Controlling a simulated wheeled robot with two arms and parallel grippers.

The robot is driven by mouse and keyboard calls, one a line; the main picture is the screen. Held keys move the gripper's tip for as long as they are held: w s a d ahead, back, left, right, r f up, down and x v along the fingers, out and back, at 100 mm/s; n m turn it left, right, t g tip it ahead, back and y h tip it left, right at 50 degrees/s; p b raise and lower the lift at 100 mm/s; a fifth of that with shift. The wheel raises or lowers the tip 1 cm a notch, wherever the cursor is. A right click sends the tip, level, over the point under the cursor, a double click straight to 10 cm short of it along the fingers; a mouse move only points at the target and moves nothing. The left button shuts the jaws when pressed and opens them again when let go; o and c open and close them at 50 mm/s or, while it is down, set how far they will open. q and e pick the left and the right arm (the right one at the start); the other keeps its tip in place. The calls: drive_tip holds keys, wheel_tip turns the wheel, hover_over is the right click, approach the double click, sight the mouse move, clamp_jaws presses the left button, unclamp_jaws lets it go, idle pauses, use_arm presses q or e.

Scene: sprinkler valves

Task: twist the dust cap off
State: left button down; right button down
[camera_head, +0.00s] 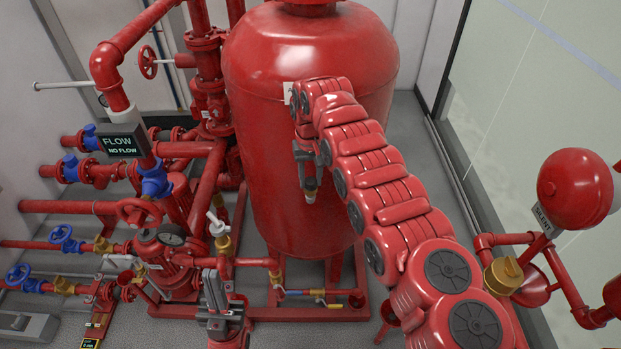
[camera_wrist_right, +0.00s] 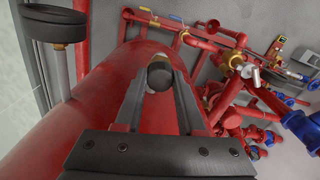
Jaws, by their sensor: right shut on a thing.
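A brass-coloured cap (camera_head: 503,275) with a raised bar sits on a red pipe fitting at the right of the head view; it looks like the dust cap. My right gripper (camera_head: 310,180) is in front of the big red tank, well left of that cap. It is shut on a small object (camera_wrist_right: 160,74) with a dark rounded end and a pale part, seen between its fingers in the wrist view. My left gripper (camera_head: 213,290) points upward at the bottom centre-left; whether its fingers are apart is unclear.
The large red tank (camera_head: 310,130) fills the centre. Pipes with blue valves (camera_head: 155,180) and a flow display (camera_head: 122,146) crowd the left. A red bell (camera_head: 575,188) stands near the cap. Bare grey floor (camera_head: 415,135) shows right of the tank.

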drive_tip(key=shift+f+n+b, duration=0.15)
drive_tip(key=shift+n+b, duration=0.45)
drive_tip(key=shift+b, duration=0.05)
drive_tip(key=shift+n, duration=0.7)
drive_tip(key=shift+n+b, duration=0.45)
drive_tip(key=shift+n, duration=0.85)
drive_tip(key=shift+n, duration=1.3)
